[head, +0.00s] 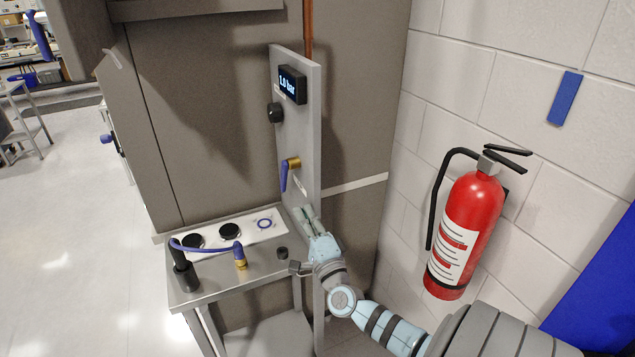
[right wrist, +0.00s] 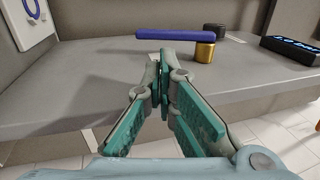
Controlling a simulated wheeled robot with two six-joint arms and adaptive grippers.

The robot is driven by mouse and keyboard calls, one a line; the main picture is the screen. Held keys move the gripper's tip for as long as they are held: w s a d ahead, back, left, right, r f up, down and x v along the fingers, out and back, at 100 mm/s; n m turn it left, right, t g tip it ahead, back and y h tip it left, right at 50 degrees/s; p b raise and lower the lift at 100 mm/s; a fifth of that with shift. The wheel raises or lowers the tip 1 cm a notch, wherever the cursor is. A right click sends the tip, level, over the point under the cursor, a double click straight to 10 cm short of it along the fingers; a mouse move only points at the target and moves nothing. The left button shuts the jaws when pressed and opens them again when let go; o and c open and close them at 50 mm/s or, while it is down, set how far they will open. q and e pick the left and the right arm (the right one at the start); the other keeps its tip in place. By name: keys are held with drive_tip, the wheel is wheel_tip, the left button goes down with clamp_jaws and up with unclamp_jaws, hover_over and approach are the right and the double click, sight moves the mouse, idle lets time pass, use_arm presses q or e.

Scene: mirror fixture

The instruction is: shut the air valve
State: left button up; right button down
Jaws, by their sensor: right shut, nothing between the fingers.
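The air valve has a brass body (head: 293,162) and a blue lever (head: 285,177), mounted on an upright grey panel. In the head view the lever hangs down from the brass body, tilted slightly left. The right wrist view shows the blue lever (right wrist: 175,36) and brass body (right wrist: 205,52) just beyond my fingertips. My right gripper (head: 308,219) is below the lever, close to the panel. It is shut and empty, with its fingertips (right wrist: 159,76) together and apart from the lever. My left gripper is not in view.
The panel (head: 311,120) carries a display (head: 292,85) reading 1.0 bar and a black knob (head: 275,112). A metal bench (head: 215,278) with a blue hose (head: 205,248) stands left of my gripper. A red fire extinguisher (head: 468,225) hangs on the right wall.

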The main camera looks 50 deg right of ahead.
drive_tip(key=v, duration=0.6)
drive_tip(key=shift+w+a+f, duration=0.15)
drive_tip(key=shift+a+f, duration=0.05)
drive_tip(key=shift+f, duration=0.2)
